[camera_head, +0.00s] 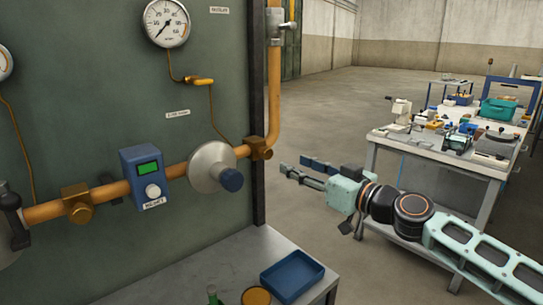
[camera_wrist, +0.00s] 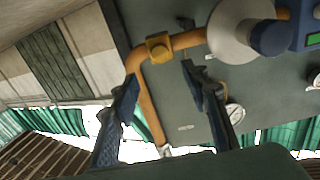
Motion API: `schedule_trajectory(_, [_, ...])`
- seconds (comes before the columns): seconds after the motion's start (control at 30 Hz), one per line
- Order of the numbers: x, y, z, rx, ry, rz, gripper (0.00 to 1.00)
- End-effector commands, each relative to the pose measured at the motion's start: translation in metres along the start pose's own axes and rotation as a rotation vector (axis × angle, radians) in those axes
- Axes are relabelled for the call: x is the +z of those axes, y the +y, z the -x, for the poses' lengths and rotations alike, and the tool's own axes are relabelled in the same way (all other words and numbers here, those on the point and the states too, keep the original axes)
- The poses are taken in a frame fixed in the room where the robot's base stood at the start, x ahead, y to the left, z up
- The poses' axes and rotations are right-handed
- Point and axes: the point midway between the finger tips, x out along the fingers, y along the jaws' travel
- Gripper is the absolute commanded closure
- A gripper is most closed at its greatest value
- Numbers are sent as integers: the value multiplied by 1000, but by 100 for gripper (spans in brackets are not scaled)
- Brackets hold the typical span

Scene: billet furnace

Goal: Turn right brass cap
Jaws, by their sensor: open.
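The right brass cap (camera_head: 258,148) sits on a square brass fitting at the right end of the orange pipe, near the panel's edge. In the wrist view the cap (camera_wrist: 159,47) shows ahead of my fingertips, roughly between them. My gripper (camera_head: 294,165) is right of the cap in the head view, apart from it, with its fingers pointing left. In the wrist view my gripper (camera_wrist: 160,80) has its two fingers spread, with nothing between them. A second brass cap (camera_head: 80,212) is farther left on the pipe.
A grey cone with a blue knob (camera_head: 232,180) stands out left of the cap. A blue meter box (camera_head: 142,177) is beyond it. Below is a grey table with a blue tray (camera_head: 291,280). A cluttered workbench (camera_head: 440,152) stands at right.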

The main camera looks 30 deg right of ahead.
Motion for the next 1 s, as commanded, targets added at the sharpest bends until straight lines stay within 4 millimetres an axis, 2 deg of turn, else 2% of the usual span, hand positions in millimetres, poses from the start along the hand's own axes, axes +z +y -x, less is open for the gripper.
schedule_trajectory(0.6, [1, -2, -90, -4, -3, -3, 58])
schedule_trajectory(0.8, [1, -1, -103, -2, -3, -1, 58])
schedule_trajectory(1.0, [1, -1, -105, -1, -3, -1, 58])
